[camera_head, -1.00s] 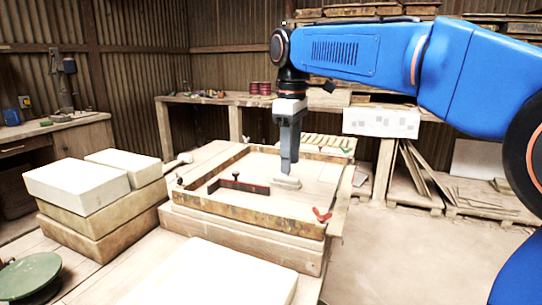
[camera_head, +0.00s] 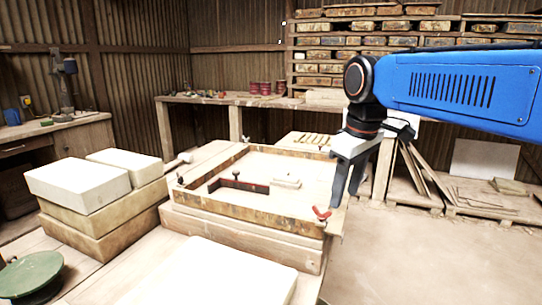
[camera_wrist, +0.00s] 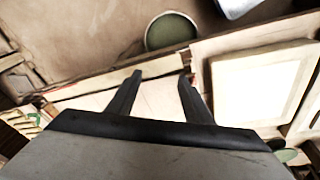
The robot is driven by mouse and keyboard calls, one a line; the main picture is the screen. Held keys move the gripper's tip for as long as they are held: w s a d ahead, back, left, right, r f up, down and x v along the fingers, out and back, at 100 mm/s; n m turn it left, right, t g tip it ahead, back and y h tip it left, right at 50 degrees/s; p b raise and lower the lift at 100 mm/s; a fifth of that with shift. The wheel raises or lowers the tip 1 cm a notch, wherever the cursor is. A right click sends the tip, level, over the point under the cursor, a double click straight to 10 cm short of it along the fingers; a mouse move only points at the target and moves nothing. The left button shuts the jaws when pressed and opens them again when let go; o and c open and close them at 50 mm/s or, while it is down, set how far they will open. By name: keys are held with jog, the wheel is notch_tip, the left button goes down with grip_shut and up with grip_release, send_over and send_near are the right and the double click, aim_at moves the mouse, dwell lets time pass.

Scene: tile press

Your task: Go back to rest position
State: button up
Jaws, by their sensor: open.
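My gripper (camera_head: 346,186) hangs at the right edge of the wooden frame (camera_head: 245,210) in the head view, fingers pointing down. Its two fingers are apart with nothing between them, and they also show in the wrist view (camera_wrist: 160,78). A small pale tile-like piece (camera_head: 287,181) lies inside the frame on its light bed, to the left of my gripper and apart from it. A dark bar with a red edge (camera_head: 238,184) lies in the frame left of that piece. A red wing-shaped clamp (camera_head: 321,213) sits at the frame's front right corner.
White blocks (camera_head: 78,184) are stacked on the left, and a large pale slab (camera_head: 215,275) lies in front. A round green-topped object (camera_head: 30,272) stands at the lower left. A workbench (camera_head: 225,99) and stacked boards are behind. The floor (camera_head: 410,260) at right is open.

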jog(key=s+d+f+m+t, duration=0.1)
jog(key=s+d+f+m, duration=0.3)
jog(key=s+f, duration=0.5)
jog(key=s+d+f+m+t, duration=0.1)
jog(key=s+d+f+m, duration=0.3)
jog(key=s+d+f, duration=0.3)
notch_tip(320, 180, down, 3)
jog(key=s, duration=0.2)
jog(key=shift+s+d+t+h, duration=0.3)
jog(key=shift+d, duration=0.05)
jog(key=shift+r, duration=0.1)
